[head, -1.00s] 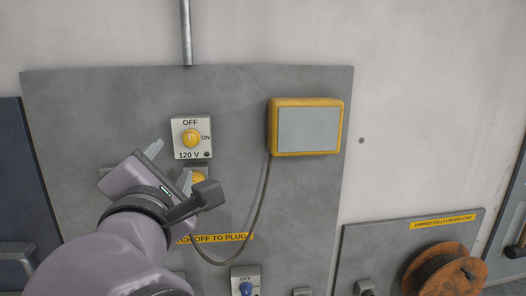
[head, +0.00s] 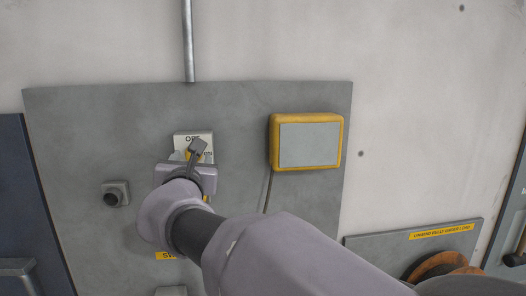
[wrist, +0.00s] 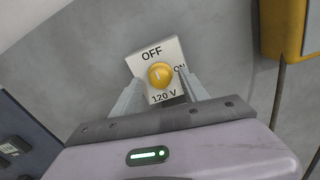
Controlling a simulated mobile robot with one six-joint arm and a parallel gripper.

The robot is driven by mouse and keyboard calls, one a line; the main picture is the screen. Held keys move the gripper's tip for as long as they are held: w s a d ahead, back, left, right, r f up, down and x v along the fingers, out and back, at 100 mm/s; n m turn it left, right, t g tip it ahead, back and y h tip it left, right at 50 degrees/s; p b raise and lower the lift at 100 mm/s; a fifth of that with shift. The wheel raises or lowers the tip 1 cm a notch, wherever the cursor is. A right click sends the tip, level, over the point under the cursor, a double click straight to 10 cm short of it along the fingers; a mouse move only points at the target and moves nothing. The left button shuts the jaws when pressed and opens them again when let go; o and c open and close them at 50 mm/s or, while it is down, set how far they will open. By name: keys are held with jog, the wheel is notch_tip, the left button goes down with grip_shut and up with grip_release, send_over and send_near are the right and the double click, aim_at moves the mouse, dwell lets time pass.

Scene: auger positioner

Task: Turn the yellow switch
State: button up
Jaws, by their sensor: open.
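The yellow switch (wrist: 161,75) is a round knob on a white plate (wrist: 140,66) marked OFF, ON and 120 V. In the head view the plate (head: 181,141) is partly covered by my gripper and little of the knob shows. In the wrist view my gripper (wrist: 159,84) is open, with one finger on each side of the knob's lower part. The left finger overlaps the plate's left edge and the right finger lies close to the knob's right side. I cannot tell whether either finger touches the knob.
A yellow-framed box (head: 307,143) is mounted right of the switch, with a cable hanging below it. A small grey fitting (head: 115,194) sticks out left of the switch. An orange reel (head: 446,266) is at the lower right.

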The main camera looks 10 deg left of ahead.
jog(key=shift+w+a, duration=0.1)
jog(key=shift+w, duration=0.2)
grip_shut()
